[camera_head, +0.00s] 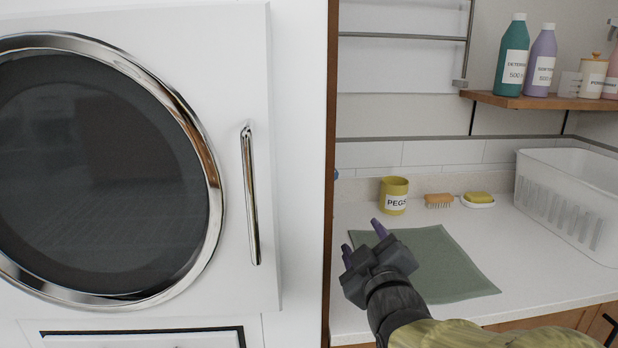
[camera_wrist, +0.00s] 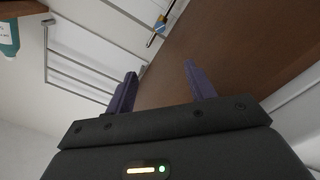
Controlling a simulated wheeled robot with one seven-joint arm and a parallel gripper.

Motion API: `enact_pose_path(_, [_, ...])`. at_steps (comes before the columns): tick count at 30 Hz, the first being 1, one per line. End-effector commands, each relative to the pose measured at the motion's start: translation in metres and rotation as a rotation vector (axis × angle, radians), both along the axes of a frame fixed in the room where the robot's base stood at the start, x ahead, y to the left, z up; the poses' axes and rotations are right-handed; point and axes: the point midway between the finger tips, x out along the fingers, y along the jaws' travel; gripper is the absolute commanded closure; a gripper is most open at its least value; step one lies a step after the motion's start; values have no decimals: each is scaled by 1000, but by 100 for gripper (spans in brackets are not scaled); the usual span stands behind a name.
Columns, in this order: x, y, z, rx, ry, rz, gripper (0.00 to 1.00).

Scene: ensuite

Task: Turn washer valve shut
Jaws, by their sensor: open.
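The valve shows in the wrist view as a small blue handle (camera_wrist: 161,24) on a thin metal pipe, at the top centre beside a brown wooden panel. In the head view only a small blue bit (camera_head: 336,174) shows at the panel's edge; the rest is hidden behind the washer side. My gripper (camera_head: 362,242) is open and empty, with purple fingers pointing up and left above the green cloth. In the wrist view my gripper (camera_wrist: 160,70) has its fingers apart, with the valve beyond the tips and not touching them. I cannot tell which way the handle is turned.
The white washer (camera_head: 290,60) and wooden panel (camera_head: 332,130) stand left of my gripper. A green cloth (camera_head: 445,262), yellow pegs cup (camera_head: 394,196), brush (camera_head: 438,200), soap dish (camera_head: 478,201) and white basket (camera_head: 570,215) are on the counter. Bottles stand on a shelf (camera_head: 540,101).

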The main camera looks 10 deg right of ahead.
Motion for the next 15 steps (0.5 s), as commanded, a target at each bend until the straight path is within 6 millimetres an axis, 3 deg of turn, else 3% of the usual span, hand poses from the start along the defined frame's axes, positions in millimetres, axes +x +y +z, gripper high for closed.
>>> enact_pose_path(15, [2, -2, 11, 49, 80, -6, 46])
